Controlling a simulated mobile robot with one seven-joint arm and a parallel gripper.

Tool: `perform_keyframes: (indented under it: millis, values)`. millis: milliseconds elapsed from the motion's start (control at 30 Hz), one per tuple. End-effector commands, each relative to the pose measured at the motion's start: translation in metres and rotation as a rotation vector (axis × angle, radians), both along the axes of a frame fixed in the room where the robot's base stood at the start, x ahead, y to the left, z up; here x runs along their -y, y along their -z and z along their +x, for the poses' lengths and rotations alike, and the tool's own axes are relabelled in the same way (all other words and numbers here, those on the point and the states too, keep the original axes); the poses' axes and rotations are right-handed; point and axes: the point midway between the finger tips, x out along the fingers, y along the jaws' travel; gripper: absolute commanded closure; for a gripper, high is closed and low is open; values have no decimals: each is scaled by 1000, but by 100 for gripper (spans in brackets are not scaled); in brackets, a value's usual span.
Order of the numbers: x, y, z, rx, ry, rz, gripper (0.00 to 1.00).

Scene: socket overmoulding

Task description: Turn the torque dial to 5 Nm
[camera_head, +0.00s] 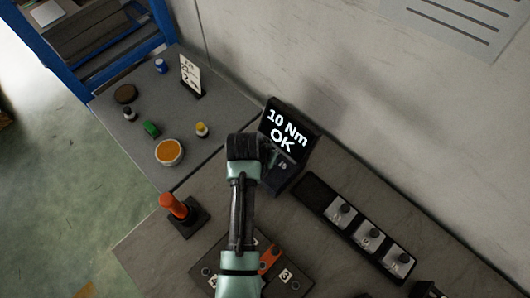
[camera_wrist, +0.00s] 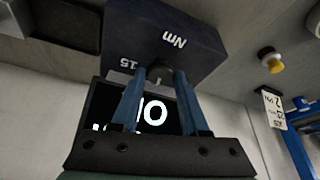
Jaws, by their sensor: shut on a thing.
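My gripper (camera_head: 266,153) reaches to the front of the unit. In the wrist view my gripper (camera_wrist: 162,76) has its two blue fingers closed around the small dark dial (camera_wrist: 161,77). The fingers hide most of the dial, and its pointer position cannot be read. My wrist hides the dial in the head view.
A black panel with several grey knob modules (camera_head: 370,238) lies to the right. An orange-handled lever (camera_head: 175,207) stands at left, and a dark numbered plate (camera_head: 292,272) lies under my arm. A side table (camera_head: 222,99) holds a bowl (camera_head: 169,153), small jars and a card.

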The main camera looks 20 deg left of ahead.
Motion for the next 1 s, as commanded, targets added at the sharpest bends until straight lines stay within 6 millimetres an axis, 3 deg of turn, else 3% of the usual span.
perform_keyframes:
  millis: [600, 1000]
  values:
    - [6, -1, 2, 1, -560, 2, 100]
    - [6, 0, 3, 1, -805, 0, 100]
